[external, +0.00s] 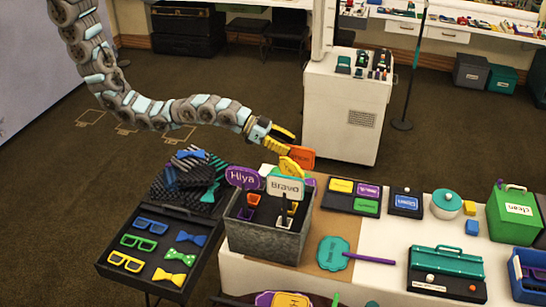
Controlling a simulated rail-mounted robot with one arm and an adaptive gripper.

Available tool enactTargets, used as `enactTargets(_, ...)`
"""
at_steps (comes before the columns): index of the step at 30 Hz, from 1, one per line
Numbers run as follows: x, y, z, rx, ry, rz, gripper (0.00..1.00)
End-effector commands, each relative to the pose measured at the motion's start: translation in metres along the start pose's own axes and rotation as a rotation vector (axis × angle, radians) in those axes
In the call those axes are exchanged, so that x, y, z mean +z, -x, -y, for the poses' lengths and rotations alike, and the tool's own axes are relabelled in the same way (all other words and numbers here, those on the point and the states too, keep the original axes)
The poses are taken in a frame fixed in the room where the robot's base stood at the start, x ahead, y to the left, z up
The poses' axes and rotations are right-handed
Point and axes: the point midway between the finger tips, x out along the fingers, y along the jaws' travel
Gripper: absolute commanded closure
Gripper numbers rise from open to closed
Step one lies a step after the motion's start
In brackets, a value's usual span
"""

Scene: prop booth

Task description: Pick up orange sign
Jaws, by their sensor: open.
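The orange sign (303,157) stands at the back of a grey bin (262,241), above a yellow sign (290,167). Its lettering is too small to read, and its handle is hidden. My gripper (284,144) has yellow fingers and is open at the left edge of the orange sign. I cannot tell whether the sign is between the fingers or whether they touch it. A purple "Hiya" sign (242,178) and a white "Bravo" sign (286,187) also stand in the bin, in front of the orange one.
A black case (168,284) with toy glasses and bow ties lies left of the bin. A teal sign (334,253) lies flat to its right. A tray of coloured cards (340,205) and a white cabinet (347,110) are behind and right.

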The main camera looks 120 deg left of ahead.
Motion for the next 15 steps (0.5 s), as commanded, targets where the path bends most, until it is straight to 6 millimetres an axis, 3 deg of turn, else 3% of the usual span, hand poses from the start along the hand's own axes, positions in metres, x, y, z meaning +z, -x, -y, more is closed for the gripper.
enactTargets(15, -0.002, -0.033, 0.004, 0.001, 0.0, 0.0, 0.55)
